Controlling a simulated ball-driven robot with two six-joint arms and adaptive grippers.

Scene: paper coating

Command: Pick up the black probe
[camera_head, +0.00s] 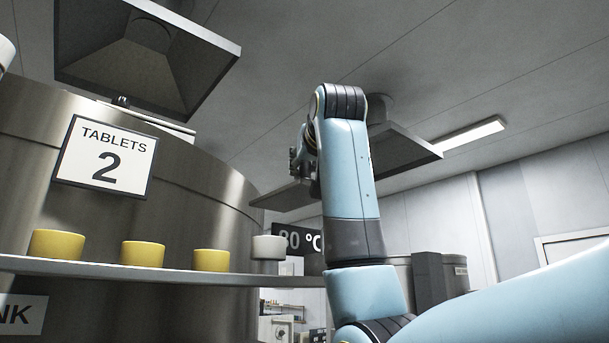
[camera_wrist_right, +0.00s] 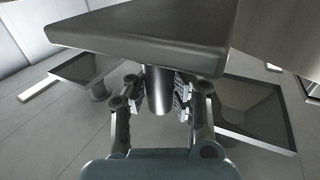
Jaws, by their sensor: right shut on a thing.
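My right gripper (camera_wrist_right: 155,98) is shut on a dark, smooth cylinder (camera_wrist_right: 159,86), which I take to be the black probe. The cylinder sits between its two fingers. A broad dark slab (camera_wrist_right: 150,32) fills the upper part of the wrist view, just beyond the cylinder; I cannot tell whether they are joined. In the head view my right gripper (camera_head: 303,160) is raised beside the end of my light blue arm, mostly hidden by it. The probe cannot be made out there. My left gripper is not in view.
A large steel tank with a TABLETS 2 sign (camera_head: 106,157) stands at left. Several yellow cups (camera_head: 143,254) and a white cup (camera_head: 268,247) stand along a ledge (camera_head: 150,272). A dark 80 °C display (camera_head: 290,238) is partly behind my arm. Hoods (camera_head: 150,50) hang above.

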